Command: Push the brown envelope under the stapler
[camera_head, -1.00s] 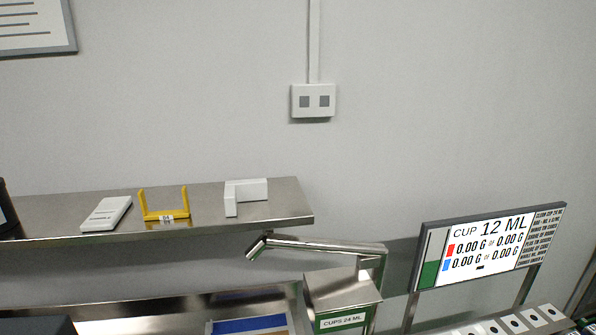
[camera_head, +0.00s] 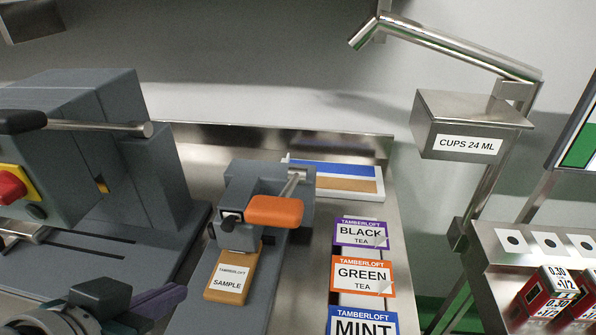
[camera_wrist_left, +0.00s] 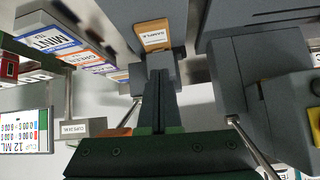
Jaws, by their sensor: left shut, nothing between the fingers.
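The brown envelope (camera_head: 240,291) with a white "SAMPLE" label lies on the long grey base of the stapler. The stapler (camera_head: 237,178) is grey with an orange lever (camera_head: 275,211). The envelope's far end meets the stapler's head, and I cannot tell how far it reaches beneath. My left gripper (camera_head: 182,290) is shut and empty, left of the envelope and apart from it in the head view. In the left wrist view, the closed fingers (camera_wrist_left: 160,78) point toward the stapler head and envelope (camera_wrist_left: 152,33). My right gripper is not in view.
A large grey machine (camera_head: 90,140) with a red knob (camera_head: 12,187) stands at left. Black, green and mint tea packs (camera_head: 363,275) lie right of the stapler. A blue, white and brown box (camera_head: 335,177) is behind. A "CUPS 24 ML" dispenser (camera_head: 465,125) is at right.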

